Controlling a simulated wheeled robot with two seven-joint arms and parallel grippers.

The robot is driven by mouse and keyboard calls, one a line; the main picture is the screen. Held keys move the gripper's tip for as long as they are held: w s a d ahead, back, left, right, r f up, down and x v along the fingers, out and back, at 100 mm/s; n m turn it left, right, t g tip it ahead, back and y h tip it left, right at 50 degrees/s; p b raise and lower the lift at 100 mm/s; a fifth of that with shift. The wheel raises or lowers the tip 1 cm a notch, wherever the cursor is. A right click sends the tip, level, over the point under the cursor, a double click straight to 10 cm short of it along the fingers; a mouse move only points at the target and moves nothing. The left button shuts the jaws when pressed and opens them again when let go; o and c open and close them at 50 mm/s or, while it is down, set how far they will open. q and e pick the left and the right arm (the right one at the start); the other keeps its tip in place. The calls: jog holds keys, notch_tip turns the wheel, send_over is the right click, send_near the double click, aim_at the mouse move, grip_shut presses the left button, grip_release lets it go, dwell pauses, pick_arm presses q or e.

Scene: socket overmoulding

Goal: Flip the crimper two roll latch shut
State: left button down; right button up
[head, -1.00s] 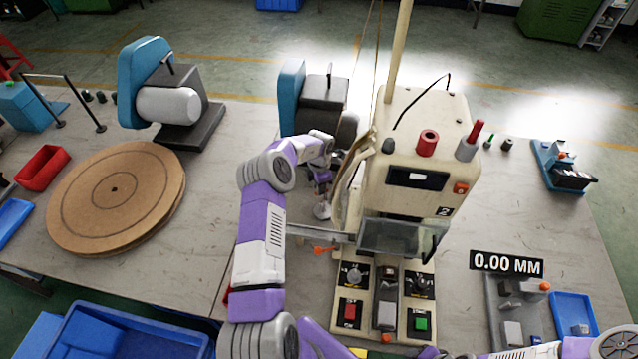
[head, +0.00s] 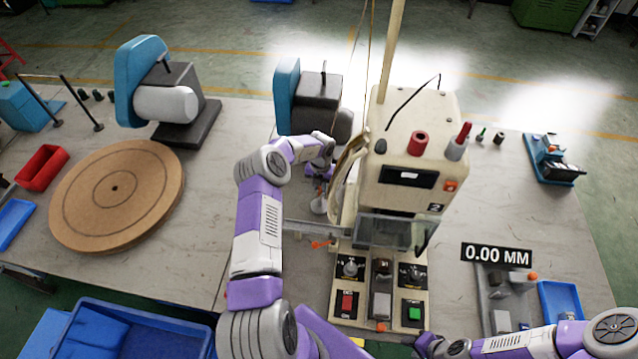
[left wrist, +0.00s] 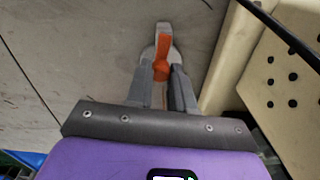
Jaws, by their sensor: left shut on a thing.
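Crimper two (head: 405,185) is the cream machine marked 2, in the middle of the head view. An orange lever (left wrist: 162,62), which looks like the roll latch, shows in the left wrist view with a pale plate behind it. My left gripper (left wrist: 163,78) has its two grey fingers closed around the lever's near end. In the head view the left wrist (head: 318,165) reaches down just left of the machine, and its fingers are hard to make out. A small orange part (head: 320,243) shows at the machine's left side.
A clear guard (head: 385,232) spans the front of crimper two, above a panel with red and green buttons. A round brown board (head: 115,195) lies to the left. A blue bin (head: 130,328) stands at lower left. A perforated cream panel (left wrist: 290,75) is close right of the gripper.

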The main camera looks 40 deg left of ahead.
pick_arm(q)
jog(key=shift+w+d+n, duration=0.1)
jog(key=shift+d+n, duration=0.05)
jog(key=shift+n, duration=0.45)
jog(key=c, duration=1)
grip_release()
notch_tip(320, 180, up, 8)
jog(key=shift+f, duration=0.15)
jog(key=shift+f, duration=0.1)
